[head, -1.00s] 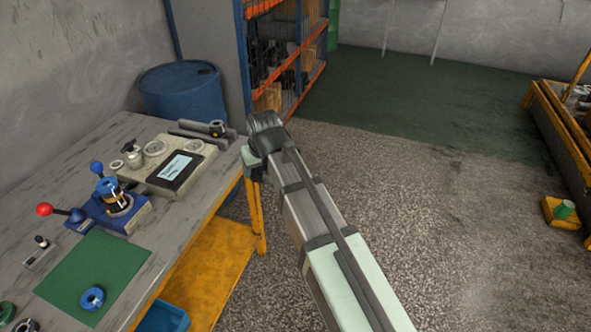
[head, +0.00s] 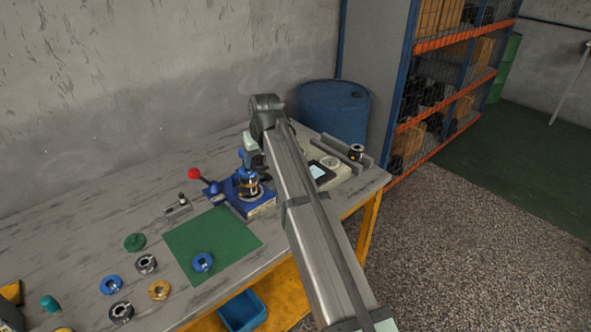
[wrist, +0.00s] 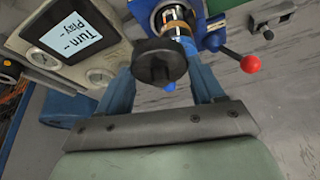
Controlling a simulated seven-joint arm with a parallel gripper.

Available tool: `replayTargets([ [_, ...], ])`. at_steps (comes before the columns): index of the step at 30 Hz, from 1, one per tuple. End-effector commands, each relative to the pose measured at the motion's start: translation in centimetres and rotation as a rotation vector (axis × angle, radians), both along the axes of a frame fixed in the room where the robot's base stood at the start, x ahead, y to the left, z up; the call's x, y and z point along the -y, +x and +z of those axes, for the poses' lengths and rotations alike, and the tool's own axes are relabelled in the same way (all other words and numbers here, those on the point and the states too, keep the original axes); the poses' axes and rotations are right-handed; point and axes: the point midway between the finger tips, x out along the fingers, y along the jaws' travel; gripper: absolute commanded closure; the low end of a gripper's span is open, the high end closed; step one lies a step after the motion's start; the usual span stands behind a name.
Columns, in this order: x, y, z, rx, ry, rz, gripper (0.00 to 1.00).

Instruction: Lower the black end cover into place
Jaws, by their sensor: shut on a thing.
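My gripper (wrist: 162,72) is shut on the black end cover (wrist: 158,62), a round dark disc with a raised centre, held between its blue fingers. The blue fixture (head: 262,205) stands on the bench with an upright motor stack (wrist: 177,25) of steel and copper-coloured rings in it. In the wrist view the cover is beside the stack and overlaps its near edge; its height above it is hard to tell.
A red-knobbed lever (head: 194,174) sticks out left of the fixture. A tester with a screen (wrist: 68,33) stands on its other side. A green mat (head: 222,238) with a blue ring (head: 202,262) lies in front. Several loose rings lie at the left.

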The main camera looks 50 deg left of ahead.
Motion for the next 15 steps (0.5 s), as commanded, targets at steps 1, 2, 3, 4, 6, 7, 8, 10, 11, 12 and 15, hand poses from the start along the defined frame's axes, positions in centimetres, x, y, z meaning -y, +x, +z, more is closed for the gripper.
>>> replayTargets([
  [1,-1.9,-0.5,0.6,0.001,0.001,0.028,0.76],
  [2,-2.5,-0.7,0.8,0.001,0.001,0.045,0.76],
  [3,-3.4,-1.0,1.1,0.000,0.002,0.068,0.76],
  [4,-3.9,-1.2,1.2,0.000,0.002,0.087,0.76],
  [6,-4.8,-1.3,1.5,0.001,0.002,0.132,0.76],
  [7,-4.9,-1.4,1.5,0.001,0.002,0.147,0.76],
  [8,-4.8,-1.4,1.5,0.001,0.003,0.160,0.76],
  [10,-4.7,-1.4,1.4,0.001,0.003,0.181,0.76],
  [11,-4.7,-1.4,1.4,0.001,0.003,0.187,0.76],
  [12,-4.7,-1.5,1.3,0.001,0.003,0.192,0.76],
  [15,-4.7,-1.5,1.1,0.001,0.003,0.197,0.76],
])
